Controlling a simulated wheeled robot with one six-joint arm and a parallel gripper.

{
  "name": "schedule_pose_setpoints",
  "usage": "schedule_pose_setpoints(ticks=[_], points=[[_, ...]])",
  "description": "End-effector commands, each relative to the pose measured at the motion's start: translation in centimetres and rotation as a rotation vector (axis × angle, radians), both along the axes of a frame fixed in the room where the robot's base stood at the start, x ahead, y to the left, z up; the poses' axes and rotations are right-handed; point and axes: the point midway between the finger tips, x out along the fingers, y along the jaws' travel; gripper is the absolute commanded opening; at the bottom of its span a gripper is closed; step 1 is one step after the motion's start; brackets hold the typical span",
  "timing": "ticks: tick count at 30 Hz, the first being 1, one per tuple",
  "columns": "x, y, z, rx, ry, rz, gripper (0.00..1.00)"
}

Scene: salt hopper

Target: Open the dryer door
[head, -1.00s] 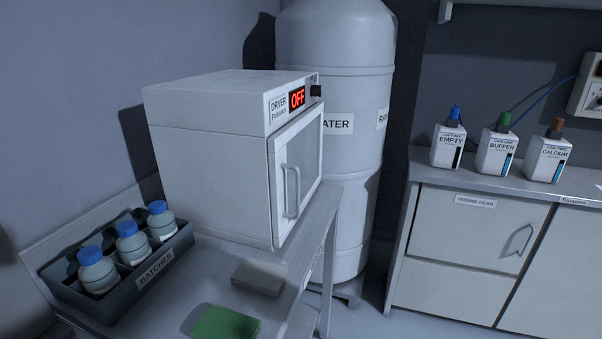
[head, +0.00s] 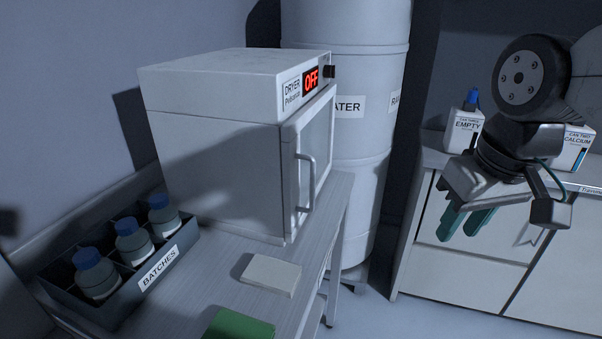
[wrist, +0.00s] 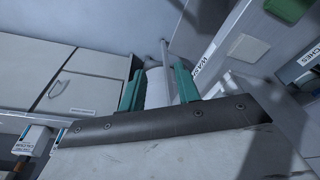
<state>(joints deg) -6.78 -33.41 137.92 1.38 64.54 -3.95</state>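The white dryer (head: 215,150) stands on the table at left of centre in the head view, with a red "OFF" display on top of its front. Its glass-windowed door (head: 324,140) faces right and appears shut. The upright bar handle (head: 304,182) is on the door's near side. My gripper (head: 462,226) hangs right of the dryer, in front of the counter, well apart from the handle. In the wrist view its two teal fingers (wrist: 158,88) are apart with nothing held. The handle cannot be made out there.
A BATCHES tray (head: 172,270) with blue-capped bottles sits left of the dryer. A pale block (head: 270,274) and a green one (head: 240,325) lie before it. A large water tank (head: 350,140) stands behind. A counter (head: 430,160) with cans is at right.

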Motion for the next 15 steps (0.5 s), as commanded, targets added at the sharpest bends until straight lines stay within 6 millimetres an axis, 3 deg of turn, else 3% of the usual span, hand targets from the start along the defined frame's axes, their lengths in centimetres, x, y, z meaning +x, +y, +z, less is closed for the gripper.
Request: schedule_pose_setpoints(ticks=[1, 6, 10, 15], points=[[2.5, 1.7, 0.7, 0.005, -0.016, 0.061, 0.33], [10.0, 8.2, 2.5, 0.03, -0.095, 0.244, 0.33], [14.0, 13.0, 3.1, 0.047, -0.142, 0.352, 0.33], [16.8, 17.1, 3.3, 0.061, -0.181, 0.432, 0.33]])
